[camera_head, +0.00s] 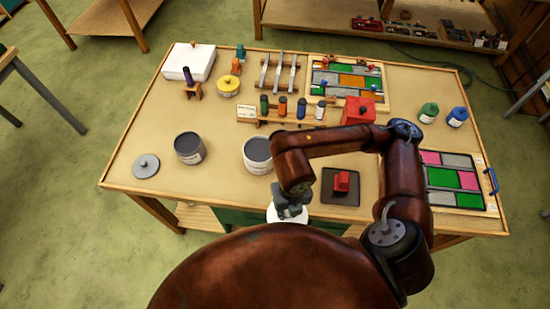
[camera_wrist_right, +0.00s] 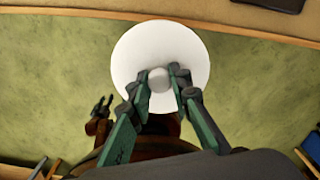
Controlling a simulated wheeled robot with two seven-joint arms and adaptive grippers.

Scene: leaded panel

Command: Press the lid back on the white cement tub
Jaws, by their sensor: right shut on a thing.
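My right gripper (camera_head: 290,200) is shut on the knob of a white round lid (camera_head: 287,215), held off the table's front edge. In the right wrist view, the green fingers (camera_wrist_right: 168,80) grip the knob of the white lid (camera_wrist_right: 160,45) from both sides. The white cement tub (camera_head: 257,155) stands open on the table, grey inside, up and to the left of the gripper. What looks like my left gripper (camera_wrist_right: 102,106) shows small in the right wrist view; its jaws are too small to judge.
A darker grey tub (camera_head: 189,149) stands open to the left, with a grey lid (camera_head: 145,166) lying near it. A red block sits on a dark pad (camera_head: 341,199) to the right. Small bottles in a rack (camera_head: 254,114) stand behind the white tub. Leaded panels lie at the right.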

